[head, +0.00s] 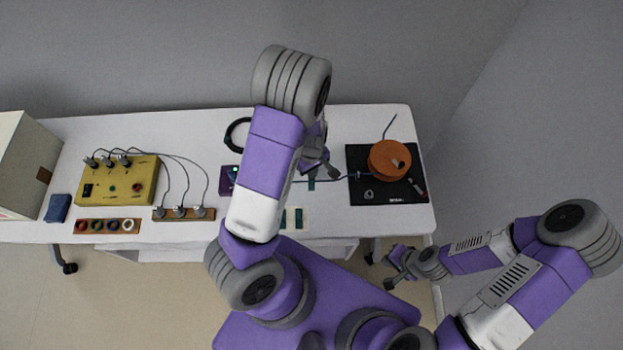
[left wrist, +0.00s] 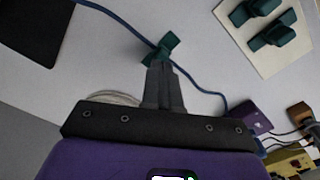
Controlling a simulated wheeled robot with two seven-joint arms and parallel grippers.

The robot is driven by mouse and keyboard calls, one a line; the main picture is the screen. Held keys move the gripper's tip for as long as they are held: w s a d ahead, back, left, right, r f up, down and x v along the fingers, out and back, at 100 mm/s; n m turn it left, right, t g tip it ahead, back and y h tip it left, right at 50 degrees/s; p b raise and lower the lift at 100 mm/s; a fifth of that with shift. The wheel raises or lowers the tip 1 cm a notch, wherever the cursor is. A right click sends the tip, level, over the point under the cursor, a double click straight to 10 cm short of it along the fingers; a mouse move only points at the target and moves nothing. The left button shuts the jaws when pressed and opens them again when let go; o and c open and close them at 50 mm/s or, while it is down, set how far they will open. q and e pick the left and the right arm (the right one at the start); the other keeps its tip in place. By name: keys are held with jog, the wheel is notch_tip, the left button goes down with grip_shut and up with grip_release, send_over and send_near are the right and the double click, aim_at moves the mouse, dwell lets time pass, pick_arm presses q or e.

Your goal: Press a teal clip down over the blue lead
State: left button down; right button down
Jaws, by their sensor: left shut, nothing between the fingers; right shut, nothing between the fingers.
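A teal clip (left wrist: 166,46) lies across the blue lead (left wrist: 205,90) on the white table; it also shows in the head view (head: 311,185). My left gripper (left wrist: 161,68) is shut and empty, its fingertips right at the clip's near edge and over part of it. I cannot tell whether they touch it or whether the clip is fully seated. The lead (head: 335,181) runs toward the black mat; my left arm hides part of it. More teal clips (left wrist: 278,36) sit on a cream card (left wrist: 292,62). My right gripper (head: 389,283) is shut and empty, off the table's front edge.
An orange round speaker part (head: 389,160) stands on the black mat (head: 370,194) at right. A purple box (head: 227,181) is left of my arm. A yellow box with leads (head: 118,190) and a wooden strip with plugs (head: 184,214) are farther left. A black coil (head: 234,133) lies behind.

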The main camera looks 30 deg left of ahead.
pick_arm(q)
jog(key=shift+f+b, duration=0.65)
jog(key=shift+f, duration=0.2)
dwell(0.4)
jog(key=shift+r, duration=0.1)
notch_tip(320, 180, up, 8)
jog(key=p, duration=0.7)
jog(key=shift+p, duration=0.35)
dwell(0.3)
